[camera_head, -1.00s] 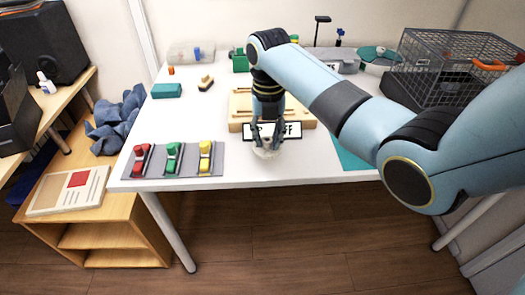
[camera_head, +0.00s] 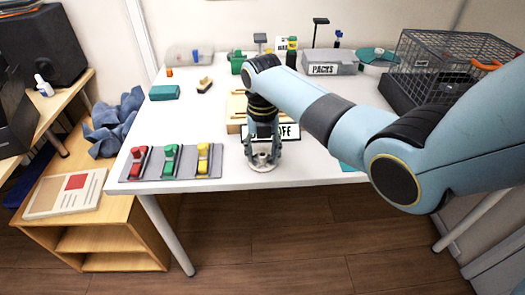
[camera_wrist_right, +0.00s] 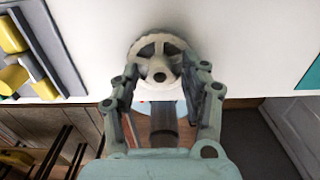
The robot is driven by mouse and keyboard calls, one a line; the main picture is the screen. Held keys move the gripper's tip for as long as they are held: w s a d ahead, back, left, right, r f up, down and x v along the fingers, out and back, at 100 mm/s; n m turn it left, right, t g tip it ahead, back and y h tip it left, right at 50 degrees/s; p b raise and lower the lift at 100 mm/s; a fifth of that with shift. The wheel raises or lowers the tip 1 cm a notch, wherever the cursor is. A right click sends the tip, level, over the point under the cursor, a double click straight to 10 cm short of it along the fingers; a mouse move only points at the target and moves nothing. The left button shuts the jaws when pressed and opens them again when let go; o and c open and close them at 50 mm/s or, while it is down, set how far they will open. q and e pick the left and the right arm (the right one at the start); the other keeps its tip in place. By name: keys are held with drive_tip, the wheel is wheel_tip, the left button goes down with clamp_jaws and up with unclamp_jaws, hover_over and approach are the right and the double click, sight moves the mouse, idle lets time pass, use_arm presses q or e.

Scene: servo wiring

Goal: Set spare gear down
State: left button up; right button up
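The spare gear is a pale, spoked ring (camera_head: 262,164) near the table's front edge, in front of the sign ending in "OFF" (camera_head: 290,132). My right gripper (camera_head: 263,155) points down with its fingers on either side of it. In the right wrist view the gear (camera_wrist_right: 160,41) sits between the two fingertips (camera_wrist_right: 160,72), which meet its sides. The gripper looks shut on it. The gear is at or just above the white table top (camera_head: 225,120); I cannot tell whether it rests there. My left gripper is out of view.
A grey plate with red (camera_head: 139,162), green (camera_head: 171,160) and yellow (camera_head: 203,158) pieces lies left of the gear. A wooden board (camera_head: 236,108) is behind it. A wire cage (camera_head: 445,62) stands at the back right. The table's front edge is close.

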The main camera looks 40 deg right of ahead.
wheel_tip(320, 180, up, 12)
drive_tip(key=p, duration=0.1)
drive_tip(key=shift+r, duration=0.15)
idle(0.5)
idle(0.3)
